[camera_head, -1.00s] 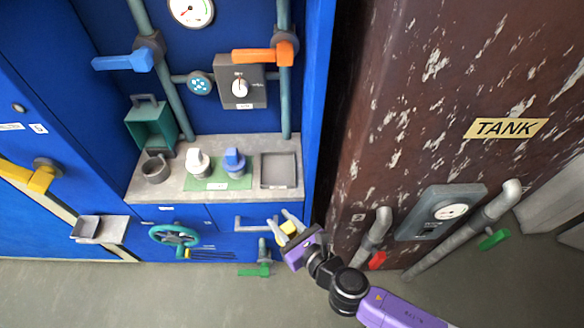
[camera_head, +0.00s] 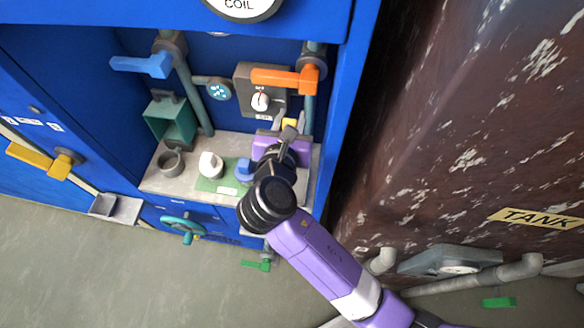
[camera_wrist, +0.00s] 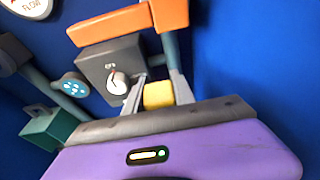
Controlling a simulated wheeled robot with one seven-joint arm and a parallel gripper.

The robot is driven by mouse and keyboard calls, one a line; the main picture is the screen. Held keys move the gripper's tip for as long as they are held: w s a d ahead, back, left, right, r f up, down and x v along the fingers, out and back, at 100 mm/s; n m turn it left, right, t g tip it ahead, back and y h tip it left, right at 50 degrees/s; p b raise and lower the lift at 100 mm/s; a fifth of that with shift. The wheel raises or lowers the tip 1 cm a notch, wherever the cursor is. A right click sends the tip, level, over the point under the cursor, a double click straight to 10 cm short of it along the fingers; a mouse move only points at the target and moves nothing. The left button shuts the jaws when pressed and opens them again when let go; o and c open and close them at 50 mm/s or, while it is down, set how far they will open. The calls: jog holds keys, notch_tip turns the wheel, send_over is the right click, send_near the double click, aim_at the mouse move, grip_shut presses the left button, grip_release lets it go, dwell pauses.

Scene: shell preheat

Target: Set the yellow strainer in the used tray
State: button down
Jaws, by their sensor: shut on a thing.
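The yellow strainer (camera_head: 289,124) is a small yellow block shape between the fingers of my gripper (camera_head: 289,127). In the wrist view the yellow strainer (camera_wrist: 158,95) sits between both fingers of my gripper (camera_wrist: 159,88), which is shut on it. It is held up in the alcove, in front of the grey dial box. A grey tray at the right end of the alcove shelf is now mostly hidden behind my arm. I cannot read a label on either tray.
A green mat (camera_head: 208,186) with a white-topped and a blue-topped item lies on the shelf (camera_head: 155,182), beside a grey cup (camera_head: 171,162) and a teal box (camera_head: 170,120). An orange lever (camera_head: 284,79) and the dial box (camera_head: 262,92) are close above my gripper.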

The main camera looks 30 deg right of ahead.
notch_tip(320, 180, down, 19)
jog(key=shift+f+b, duration=0.15)
jog(key=shift+b, duration=0.85)
jog(key=shift+f, duration=0.15)
jog(key=c, duration=1.1)
grip_release()
jog(key=shift+o, duration=0.2)
jog(key=shift+r, duration=0.2)
jog(key=v, duration=1.2)
jog(key=shift+b, duration=0.3)
